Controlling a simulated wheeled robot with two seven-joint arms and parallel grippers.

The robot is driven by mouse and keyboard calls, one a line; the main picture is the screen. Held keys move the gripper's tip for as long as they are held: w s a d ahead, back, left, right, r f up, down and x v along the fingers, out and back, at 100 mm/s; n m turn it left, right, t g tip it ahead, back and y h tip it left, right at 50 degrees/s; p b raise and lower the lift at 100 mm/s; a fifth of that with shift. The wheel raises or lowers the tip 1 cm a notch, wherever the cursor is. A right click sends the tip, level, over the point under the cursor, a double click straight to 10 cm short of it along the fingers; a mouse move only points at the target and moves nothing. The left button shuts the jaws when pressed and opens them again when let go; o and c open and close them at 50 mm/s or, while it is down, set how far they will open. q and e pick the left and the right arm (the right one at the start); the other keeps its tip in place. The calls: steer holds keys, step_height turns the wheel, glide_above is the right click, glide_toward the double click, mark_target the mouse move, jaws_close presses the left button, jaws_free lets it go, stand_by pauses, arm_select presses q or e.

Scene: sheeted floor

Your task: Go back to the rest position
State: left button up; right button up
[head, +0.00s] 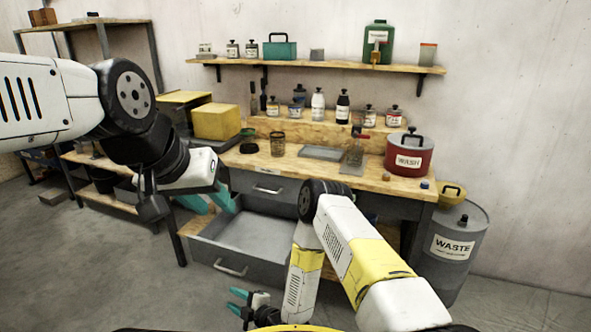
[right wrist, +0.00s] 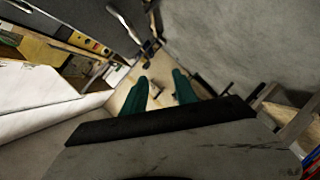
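My left gripper (head: 221,211) hangs in front of the left side of the workbench, by the left edge of an open drawer. Its teal fingers stand apart, with nothing seen between them. My right gripper (head: 231,300) is low at the bottom of the head view, in front of the drawer, pointing left. Its teal fingers are spread and empty. They also show apart in the right wrist view (right wrist: 160,92). A dark-edged slab fills the lower part of that view.
The open drawer (head: 259,236) is empty and juts out from the workbench (head: 290,170). Jars, bottles and a red WASH pot (head: 409,157) stand on the bench. A grey WASTE drum (head: 455,250) stands at right. A shelf rack (head: 90,160) is at left. Floor at lower left is clear.

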steer(key=w+d+r+m+h, duration=0.2)
steer(key=w+d+r, duration=0.4)
steer(key=r, duration=0.4)
steer(key=w+d+r+m+h, duration=0.2)
steer(key=w+d+r, duration=0.2)
steer(key=w+r, duration=0.45)
steer(key=s+d+r+m+h, duration=0.2)
steer(key=d+r+m+h, duration=0.15)
steer(key=d+r, duration=0.6)
steer(key=s+d+r+m+g+h, duration=0.1)
steer(key=s+d+r+m, duration=0.4)
steer(key=r, duration=0.3)
steer(key=s+d+r+m+g+h, duration=0.1)
steer(key=s+d+r+m, duration=0.25)
steer(key=s+r, duration=0.35)
steer(key=s+d+r+m, duration=0.2)
steer(key=s, duration=0.6)
steer(key=s+d+r+m+g, duration=0.1)
steer(key=s+d+r+m, duration=0.2)
steer(key=s, duration=0.6)
steer(key=shift+s, duration=0.2)
